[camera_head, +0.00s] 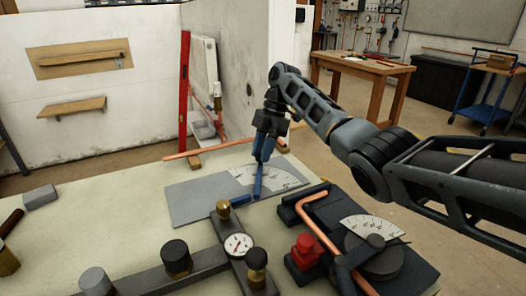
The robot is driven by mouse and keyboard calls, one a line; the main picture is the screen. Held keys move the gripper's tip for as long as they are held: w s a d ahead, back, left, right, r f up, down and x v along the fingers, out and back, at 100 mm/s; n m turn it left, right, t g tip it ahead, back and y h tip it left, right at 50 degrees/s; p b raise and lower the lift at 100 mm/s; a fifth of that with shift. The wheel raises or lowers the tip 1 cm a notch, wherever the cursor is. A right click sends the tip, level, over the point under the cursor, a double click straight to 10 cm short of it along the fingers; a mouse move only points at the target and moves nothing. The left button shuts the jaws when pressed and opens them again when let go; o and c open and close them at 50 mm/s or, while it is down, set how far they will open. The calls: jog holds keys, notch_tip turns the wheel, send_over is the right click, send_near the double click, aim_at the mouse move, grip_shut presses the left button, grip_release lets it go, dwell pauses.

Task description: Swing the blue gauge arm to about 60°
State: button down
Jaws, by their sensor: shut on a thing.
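A grey gauge plate (195,203) with a white printed dial (282,182) lies on the light bench. The blue gauge arm (240,201) shows as a short dark blue piece at the plate's front, running up to an upright blue part (257,187) over the dial. My gripper (260,165) points down over the dial and is shut on that upright blue part. My fingers hide part of the gauge arm and the dial. The arm's exact angle cannot be read from this view.
A pipe bender with a copper pipe (318,224) and second dial stands close on the right. A valve manifold with a round pressure gauge (238,245) is in front. A red level (184,92) stands behind; a copper pipe (208,148) lies along the back. Bench left is mostly clear.

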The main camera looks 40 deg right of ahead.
jog(key=shift+r, duration=0.1)
jog(key=c, duration=0.8)
grip_release()
jog(key=shift+c, duration=0.2)
jog(key=v, duration=0.7)
jog(key=shift+d+r, duration=0.2)
jog(key=shift+r, duration=0.1)
jog(key=shift+s+d, duration=0.1)
